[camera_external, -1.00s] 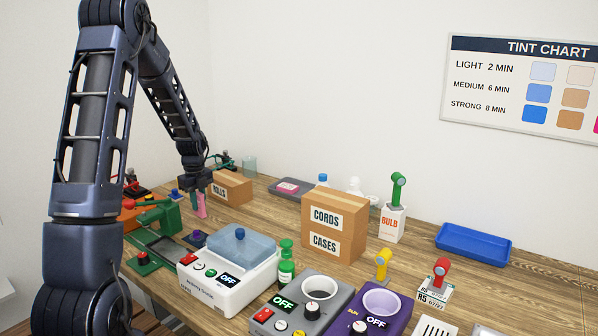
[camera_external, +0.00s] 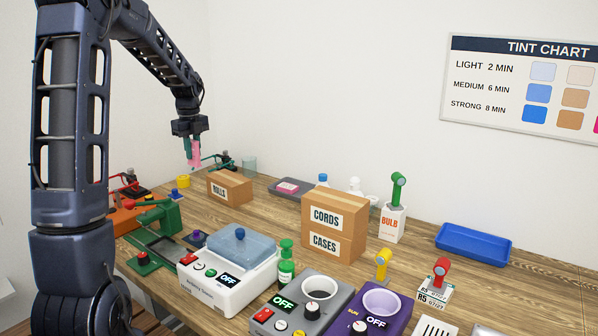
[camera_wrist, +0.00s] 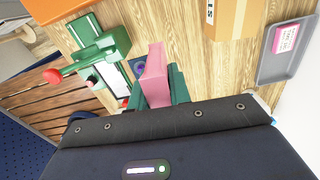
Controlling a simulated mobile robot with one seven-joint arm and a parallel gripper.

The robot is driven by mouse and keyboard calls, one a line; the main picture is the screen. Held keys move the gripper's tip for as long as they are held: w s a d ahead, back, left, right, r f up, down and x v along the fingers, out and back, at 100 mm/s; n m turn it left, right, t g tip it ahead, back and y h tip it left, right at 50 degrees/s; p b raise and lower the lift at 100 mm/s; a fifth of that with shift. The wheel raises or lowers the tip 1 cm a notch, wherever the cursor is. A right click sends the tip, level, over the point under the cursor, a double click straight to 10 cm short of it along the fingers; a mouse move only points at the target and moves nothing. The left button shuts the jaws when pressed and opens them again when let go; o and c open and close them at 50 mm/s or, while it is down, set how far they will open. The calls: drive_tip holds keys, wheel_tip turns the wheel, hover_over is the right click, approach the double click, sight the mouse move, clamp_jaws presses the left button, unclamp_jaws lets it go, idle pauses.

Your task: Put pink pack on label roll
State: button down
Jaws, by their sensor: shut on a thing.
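My gripper (camera_external: 193,160) is shut on the pink pack (camera_external: 195,150) and holds it upright, well above the far left of the bench. In the wrist view, the pink pack (camera_wrist: 154,72) stands out between the green fingers of my gripper (camera_wrist: 160,88). No label roll can be made out for certain. A yellow round piece (camera_external: 183,181) lies below and slightly left of the pack.
A brown ROLLS box (camera_external: 229,188) stands just right of the pack. A green press (camera_external: 160,215) stands to the front left, a grey tray (camera_external: 308,190) at the back.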

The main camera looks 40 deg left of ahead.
drive_tip(key=shift+n, duration=0.4)
drive_tip(key=w+a+f, duration=0.2)
drive_tip(key=w, duration=0.3)
drive_tip(key=w+a+f, duration=0.3)
drive_tip(key=w, duration=0.3)
drive_tip(key=w+a+f, duration=0.3)
drive_tip(key=w, duration=0.3)
drive_tip(key=shift+w+a+f, duration=0.1)
drive_tip(key=shift+w+f, duration=0.1)
drive_tip(key=shift+w, duration=0.05)
drive_tip(key=shift+a, duration=0.25)
hover_over(183, 177)
drive_tip(key=shift+f, duration=3.55)
drive_tip(key=shift+f, duration=0.15)
drive_tip(key=c, duration=1.3)
unclamp_jaws()
